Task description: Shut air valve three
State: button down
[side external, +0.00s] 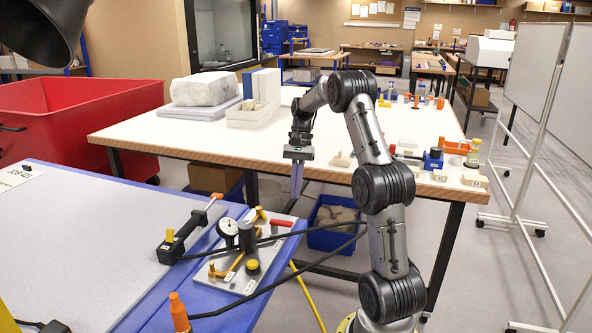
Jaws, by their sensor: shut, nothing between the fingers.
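A grey valve plate (240,266) lies on the blue-edged table at the lower left. Small white labels sit on the plate, too small to read, so I cannot tell which valve is number three. My gripper (296,192) points down, shut and empty, above and to the right of the plate's far end. It appears apart from the plate and levers.
An orange-topped bottle (179,312) stands in front. A white table (240,140) with a wrapped block (204,89) is behind; a red bin (75,120) is left.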

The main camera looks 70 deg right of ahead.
jog(key=v, duration=0.6)
dwell(0.3)
jog(key=a+r+n+h, duration=0.1)
jog(key=a+r+n, duration=0.1)
jog(key=a+r, duration=0.35)
jog(key=w+a+r+n+t+h, duration=0.1)
jog(key=a+r+n, duration=0.1)
jog(key=a, duration=0.7)
jog(key=a+r+n+h, duration=0.1)
jog(key=a+r+n, duration=0.1)
jog(key=a+r, duration=0.35)
jog(key=s+a+f+n+t, duration=0.3)
jog(key=s+a+n, duration=0.4)
jog(key=a, duration=0.4)
jog(key=s+a+f+n+t+h, duration=0.1)
jog(key=s+f+n, duration=0.3)
jog(key=f, duration=0.4)
jog(key=shift+s+a+t, duration=0.4)
jog(key=shift+s+t, duration=0.1)
jog(key=shift+s, duration=0.35)
